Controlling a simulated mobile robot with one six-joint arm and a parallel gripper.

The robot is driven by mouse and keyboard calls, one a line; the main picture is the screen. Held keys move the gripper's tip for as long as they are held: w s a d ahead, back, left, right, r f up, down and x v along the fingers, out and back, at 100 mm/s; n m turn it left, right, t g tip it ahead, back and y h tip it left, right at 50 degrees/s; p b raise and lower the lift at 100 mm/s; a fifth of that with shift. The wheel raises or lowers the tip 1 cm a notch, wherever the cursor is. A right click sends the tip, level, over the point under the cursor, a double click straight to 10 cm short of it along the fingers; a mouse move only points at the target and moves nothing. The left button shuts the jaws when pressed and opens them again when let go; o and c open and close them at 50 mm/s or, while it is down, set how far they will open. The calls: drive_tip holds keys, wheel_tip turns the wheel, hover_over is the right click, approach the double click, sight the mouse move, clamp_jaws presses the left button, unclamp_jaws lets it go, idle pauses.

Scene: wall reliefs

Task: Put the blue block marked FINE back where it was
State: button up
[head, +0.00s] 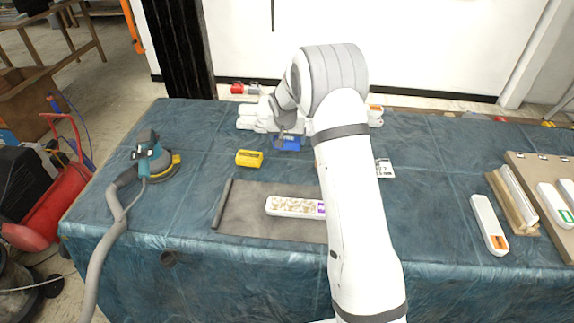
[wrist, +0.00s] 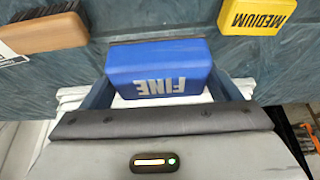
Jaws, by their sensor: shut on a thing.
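The blue block (head: 289,143) is near the back middle of the blue-covered table, under the end of my arm. In the wrist view the blue block (wrist: 158,68) shows the word FINE upside down. My gripper (head: 287,131) points down over the block. In the wrist view my gripper (wrist: 162,88) has a finger at each side of the block and is shut on it. I cannot tell whether the block touches the table. A yellow block (head: 249,158) lies in front and to the left; its word MEDIUM shows in the wrist view (wrist: 257,14).
A grey mat (head: 255,225) with a long patterned block (head: 293,207) lies in front. A sander (head: 155,160) with a hose stands left. A white bar (head: 489,224) lies right. My arm hides part of the middle.

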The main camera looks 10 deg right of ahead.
sight(288, 164)
wheel_tip(288, 164, down, 10)
drive_tip(key=shift+r+p, duration=0.1)
drive_tip(key=shift+p, duration=0.65)
drive_tip(key=o, duration=0.8)
drive_tip(key=shift+o, duration=0.2)
